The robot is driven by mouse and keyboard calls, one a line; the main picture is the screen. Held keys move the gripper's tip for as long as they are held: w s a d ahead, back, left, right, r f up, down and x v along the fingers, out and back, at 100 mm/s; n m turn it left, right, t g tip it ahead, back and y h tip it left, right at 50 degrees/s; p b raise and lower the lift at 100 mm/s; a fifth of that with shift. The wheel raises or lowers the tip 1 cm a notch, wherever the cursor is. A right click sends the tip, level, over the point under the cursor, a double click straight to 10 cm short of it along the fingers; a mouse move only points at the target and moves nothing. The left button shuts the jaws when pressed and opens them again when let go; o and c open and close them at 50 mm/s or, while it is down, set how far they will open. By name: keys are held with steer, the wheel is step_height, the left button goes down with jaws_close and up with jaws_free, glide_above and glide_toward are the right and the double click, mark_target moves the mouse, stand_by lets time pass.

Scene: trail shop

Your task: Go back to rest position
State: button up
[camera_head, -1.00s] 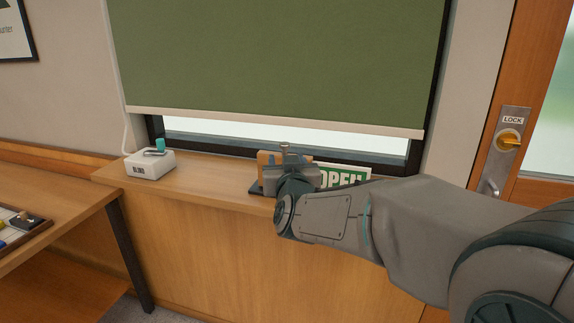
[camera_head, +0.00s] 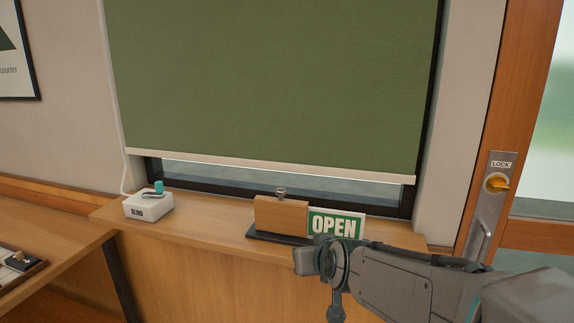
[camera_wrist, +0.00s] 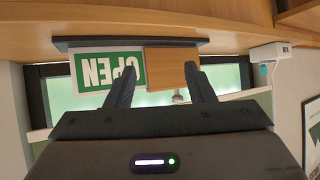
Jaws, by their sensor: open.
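My gripper (camera_wrist: 158,92) is open in the wrist view, its two dark fingers apart with nothing held between them. The wrist view is upside down. Beyond the fingers are the OPEN sign (camera_wrist: 92,72) and a wooden block (camera_wrist: 170,57) on a dark base. In the head view my arm comes in from the lower right, and my gripper (camera_head: 333,300) is in front of the sill, below the OPEN sign (camera_head: 335,225). The wooden block (camera_head: 281,216) stands on the sill left of the sign, with a small metal knob on top.
A white box labelled BLIND (camera_head: 148,207) with a teal-tipped switch sits on the sill's left. A green blind (camera_head: 270,80) covers most of the window. A wooden table (camera_head: 60,240) is at left. A door with a LOCK plate (camera_head: 487,205) is at right.

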steer(key=s+d+f+m+g+h+p, duration=0.1)
steer(key=s+d+g, duration=0.3)
steer(key=s, duration=0.5)
steer(key=s+d+f+m+g+h+p, duration=0.1)
steer(key=s+d+f+g+p, duration=0.1)
steer(key=s, duration=0.8)
steer(key=d+g+p, duration=0.1)
steer(key=d+g, duration=0.1)
steer(key=d, duration=0.1)
steer(key=shift+d+h, duration=0.3)
